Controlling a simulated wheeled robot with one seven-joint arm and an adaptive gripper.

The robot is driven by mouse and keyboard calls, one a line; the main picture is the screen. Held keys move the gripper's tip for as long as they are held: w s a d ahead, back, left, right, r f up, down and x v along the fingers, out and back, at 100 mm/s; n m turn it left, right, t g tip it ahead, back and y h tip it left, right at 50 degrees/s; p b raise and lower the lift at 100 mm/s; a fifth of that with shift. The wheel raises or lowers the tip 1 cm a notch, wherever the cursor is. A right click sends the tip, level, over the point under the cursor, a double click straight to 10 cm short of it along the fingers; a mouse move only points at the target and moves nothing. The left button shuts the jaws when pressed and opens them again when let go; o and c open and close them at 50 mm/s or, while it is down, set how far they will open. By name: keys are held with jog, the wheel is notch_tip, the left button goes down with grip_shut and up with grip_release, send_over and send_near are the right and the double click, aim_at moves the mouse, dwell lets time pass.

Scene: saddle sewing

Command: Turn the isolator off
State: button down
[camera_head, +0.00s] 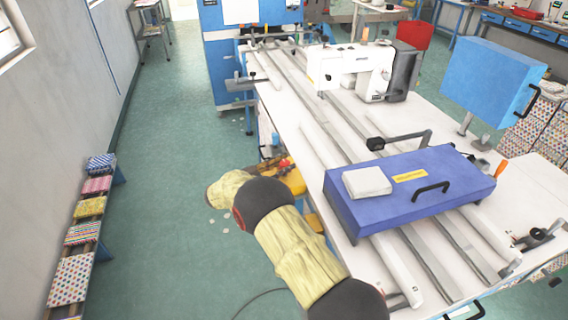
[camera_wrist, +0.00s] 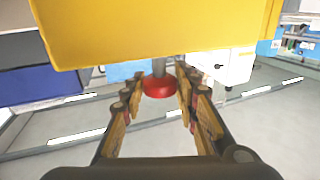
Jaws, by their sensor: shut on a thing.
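The isolator is a yellow box with a red knob. In the wrist view its yellow box (camera_wrist: 150,30) fills the top of the picture, and the red knob (camera_wrist: 159,87) sticks out below it on a grey stem. My gripper (camera_wrist: 160,82) has one finger on each side of the knob and is shut on it. In the head view the yellow box (camera_head: 295,183) shows at the left side of the white table, partly hidden by my arm. The knob's exact turn cannot be told.
The white table (camera_head: 300,115) carries rails, a sewing machine (camera_head: 350,70) and a blue case (camera_head: 410,190) close to the right of my arm. The green floor (camera_head: 165,190) on the left is open. A row of fabric-topped stools (camera_head: 90,208) lines the wall.

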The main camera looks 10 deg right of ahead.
jog(key=shift+w+m+g+h, duration=0.1)
jog(key=shift+m+g+h, duration=0.4)
jog(key=shift+m+g, duration=0.5)
jog(key=shift+r+g, duration=0.1)
jog(key=shift+g, duration=0.3)
jog(key=c, duration=1.3)
grip_release()
jog(key=shift+c, duration=0.2)
jog(key=v, duration=1.2)
